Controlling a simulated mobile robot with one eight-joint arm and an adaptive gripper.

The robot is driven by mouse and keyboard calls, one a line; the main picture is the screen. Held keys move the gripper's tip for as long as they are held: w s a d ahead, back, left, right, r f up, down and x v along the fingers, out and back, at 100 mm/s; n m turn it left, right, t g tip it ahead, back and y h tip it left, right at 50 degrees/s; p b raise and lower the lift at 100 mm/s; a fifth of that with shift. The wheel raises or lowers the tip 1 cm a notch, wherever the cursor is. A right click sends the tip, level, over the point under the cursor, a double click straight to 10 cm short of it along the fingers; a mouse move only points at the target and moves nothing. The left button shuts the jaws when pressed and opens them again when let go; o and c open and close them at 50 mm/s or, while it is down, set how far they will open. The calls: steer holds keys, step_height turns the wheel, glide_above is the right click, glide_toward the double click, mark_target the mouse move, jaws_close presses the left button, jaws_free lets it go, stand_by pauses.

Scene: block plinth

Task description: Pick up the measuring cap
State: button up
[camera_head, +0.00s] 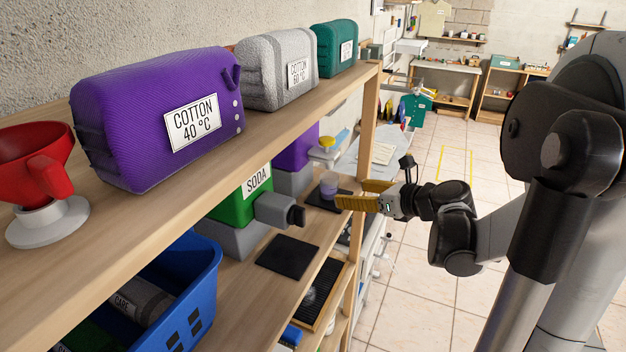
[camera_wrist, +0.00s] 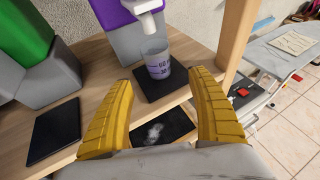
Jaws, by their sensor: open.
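The measuring cap (camera_wrist: 158,64) is a small clear cup with purple scale marks. It stands upright on a black mat (camera_wrist: 172,88), under the white spout of a purple dispenser. In the head view the cap (camera_head: 329,184) is on the lower shelf, just beyond my fingertips. My gripper (camera_head: 349,194) is open, its yellow fingers pointing towards the shelf. In the wrist view my gripper (camera_wrist: 161,77) has one finger on each side, with the cap ahead between the fingertips. Nothing is between the fingers, and the cap appears apart from them.
The purple dispenser (camera_wrist: 122,14) rises behind the cap. A wooden post (camera_wrist: 236,38) stands close on the right. The green SODA dispenser (camera_head: 240,205) and an empty black mat (camera_head: 287,257) are to the left. The upper shelf (camera_head: 200,200) holds purple, grey and teal packs.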

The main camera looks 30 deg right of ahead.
mark_target(335, 188)
steer(key=x, duration=0.4)
steer(key=shift+s, duration=0.1)
steer(key=x, duration=0.5)
steer(key=shift+w+a+r+b, duration=0.15)
steer(key=shift+w+r+b, duration=0.1)
steer(key=shift+w+b, duration=0.05)
steer(key=shift+s, duration=0.15)
steer(key=c, duration=1.3)
steer(key=shift+r, duration=0.15)
steer(key=shift+c, duration=0.2)
